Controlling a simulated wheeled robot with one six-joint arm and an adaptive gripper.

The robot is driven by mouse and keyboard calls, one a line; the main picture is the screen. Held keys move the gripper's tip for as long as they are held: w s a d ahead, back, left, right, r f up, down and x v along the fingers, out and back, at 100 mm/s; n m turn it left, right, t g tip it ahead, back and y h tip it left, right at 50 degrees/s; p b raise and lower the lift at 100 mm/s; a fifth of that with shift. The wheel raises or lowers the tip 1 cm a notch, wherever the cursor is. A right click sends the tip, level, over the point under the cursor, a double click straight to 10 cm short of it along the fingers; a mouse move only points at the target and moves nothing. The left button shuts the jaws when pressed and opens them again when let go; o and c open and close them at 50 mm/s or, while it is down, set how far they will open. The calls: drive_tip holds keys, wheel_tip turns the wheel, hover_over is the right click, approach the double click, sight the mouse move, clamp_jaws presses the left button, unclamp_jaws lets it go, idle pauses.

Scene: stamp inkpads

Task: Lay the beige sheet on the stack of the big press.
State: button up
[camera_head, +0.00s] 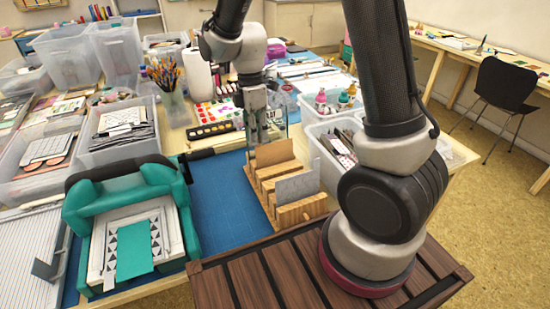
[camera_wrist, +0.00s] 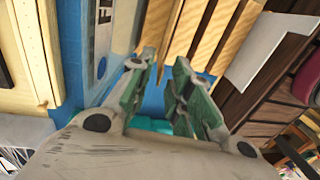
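The beige sheet (camera_head: 273,153) stands upright in the rear part of a slotted wooden rack (camera_head: 301,213). My gripper (camera_head: 260,138) points down just behind the sheet's top edge, close to it. In the wrist view my gripper (camera_wrist: 164,68) has its fingers spread, with nothing seen held between them. I cannot make out the beige sheet clearly in that view. The big teal press (camera_head: 84,205) stands at the left, with a stack of pale and patterned sheets on its bed and a teal sheet (camera_head: 135,250) on top.
A grey sheet (camera_head: 298,186) leans in the front of the rack and shows in the wrist view (camera_wrist: 268,48). A blue mat (camera_head: 221,205) lies clear between press and rack. Clear bins (camera_head: 122,150) stand behind the press, and bottles (camera_head: 343,98) behind the rack.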

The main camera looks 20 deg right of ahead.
clamp_jaws()
wheel_tip(320, 180, up, 7)
drive_tip(key=w, duration=0.1)
drive_tip(key=shift+r, duration=0.2)
idle(0.4)
drive_tip(key=shift+w, duration=0.1)
